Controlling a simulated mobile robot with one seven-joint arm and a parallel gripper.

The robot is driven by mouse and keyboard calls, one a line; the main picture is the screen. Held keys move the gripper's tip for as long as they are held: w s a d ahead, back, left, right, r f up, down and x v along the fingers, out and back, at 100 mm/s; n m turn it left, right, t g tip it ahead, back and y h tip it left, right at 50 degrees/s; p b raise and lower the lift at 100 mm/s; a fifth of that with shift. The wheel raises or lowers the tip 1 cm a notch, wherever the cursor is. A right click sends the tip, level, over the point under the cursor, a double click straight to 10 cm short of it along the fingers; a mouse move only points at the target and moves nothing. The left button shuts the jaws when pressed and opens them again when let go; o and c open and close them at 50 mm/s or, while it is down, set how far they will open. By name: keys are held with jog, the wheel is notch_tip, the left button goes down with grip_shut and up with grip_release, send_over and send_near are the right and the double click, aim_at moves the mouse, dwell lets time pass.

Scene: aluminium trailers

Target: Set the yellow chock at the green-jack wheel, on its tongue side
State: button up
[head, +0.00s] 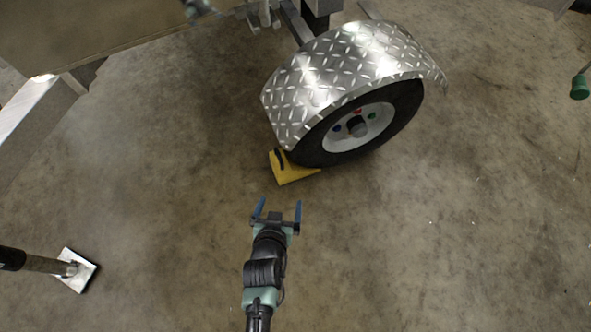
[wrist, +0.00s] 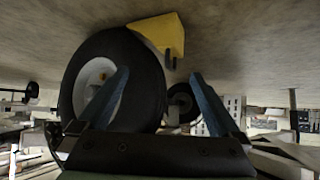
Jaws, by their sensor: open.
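The yellow chock (head: 292,172) sits on the floor at the left lower edge of the wheel (head: 360,128), close against the tyre; I cannot tell whether it touches. A dark handle (head: 279,158) shows on its left end. My gripper (head: 279,208) is open and empty, a short way in front of the chock, with its blue fingers pointing towards it. In the wrist view, which looks upside down, the chock (wrist: 160,32) is beyond the fingers and beside the tyre (wrist: 140,80). Nothing is between the fingertips (wrist: 160,85).
A diamond-plate fender (head: 325,75) covers the wheel's top. A green knob-like piece (head: 579,88) on a rod is at the far right. A post with a square foot plate (head: 80,270) stands at the lower left. The trailer body (head: 90,30) overhangs the upper left. The floor around my gripper is clear.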

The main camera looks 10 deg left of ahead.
jog(key=b+x, duration=0.7)
jog(key=x, duration=0.1)
jog(key=shift+f, duration=0.2)
jog(key=shift+w, duration=0.1)
dwell(0.4)
